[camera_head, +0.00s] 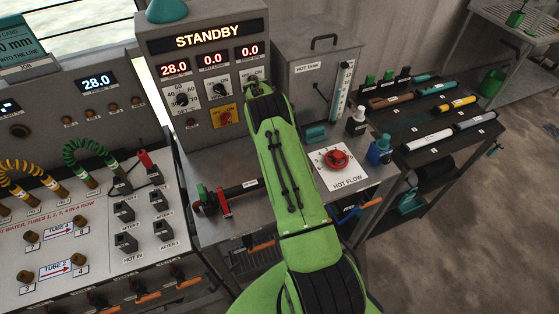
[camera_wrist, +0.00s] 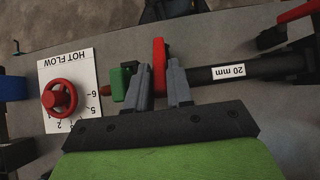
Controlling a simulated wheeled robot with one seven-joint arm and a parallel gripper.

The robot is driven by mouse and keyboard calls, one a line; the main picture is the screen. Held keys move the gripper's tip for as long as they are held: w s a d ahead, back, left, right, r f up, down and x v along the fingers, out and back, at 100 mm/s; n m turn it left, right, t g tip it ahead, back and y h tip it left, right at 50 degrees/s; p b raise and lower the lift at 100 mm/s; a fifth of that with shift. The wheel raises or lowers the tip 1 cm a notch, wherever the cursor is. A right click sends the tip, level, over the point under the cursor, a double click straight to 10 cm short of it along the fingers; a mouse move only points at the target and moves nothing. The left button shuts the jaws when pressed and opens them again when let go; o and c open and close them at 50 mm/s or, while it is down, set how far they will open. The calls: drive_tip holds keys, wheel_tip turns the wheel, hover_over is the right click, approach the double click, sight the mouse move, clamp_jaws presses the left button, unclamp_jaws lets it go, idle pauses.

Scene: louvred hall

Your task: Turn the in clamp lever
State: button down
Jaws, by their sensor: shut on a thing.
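In the wrist view my gripper (camera_wrist: 159,72) has its two grey fingers on either side of a red clamp lever (camera_wrist: 159,52) and is shut on it. A green part (camera_wrist: 120,80) sits just left of the fingers. A dark tube (camera_wrist: 270,68) labelled 20 mm runs right from the clamp toward another clamp with a red lever (camera_wrist: 298,11). In the head view that far clamp's red lever (camera_head: 224,203) and the labelled tube (camera_head: 243,187) show left of my arm. My arm hides the gripper and the held lever there.
The red HOT FLOW valve wheel (camera_head: 336,159) stands to the right of my arm; it also shows in the wrist view (camera_wrist: 59,98). The console display (camera_head: 207,37) reads STANDBY.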

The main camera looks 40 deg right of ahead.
drive_tip(key=shift+w+d+f+g+b, duration=0.1)
drive_tip(key=shift+w+f+g+b, duration=0.2)
drive_tip(key=shift+g+b, duration=0.1)
idle(0.3)
drive_tip(key=c, duration=1.1)
unclamp_jaws()
wheel_tip(320, 180, up, 10)
drive_tip(key=p, duration=0.6)
drive_tip(key=shift+r, duration=0.2)
drive_tip(key=shift+f, duration=0.15)
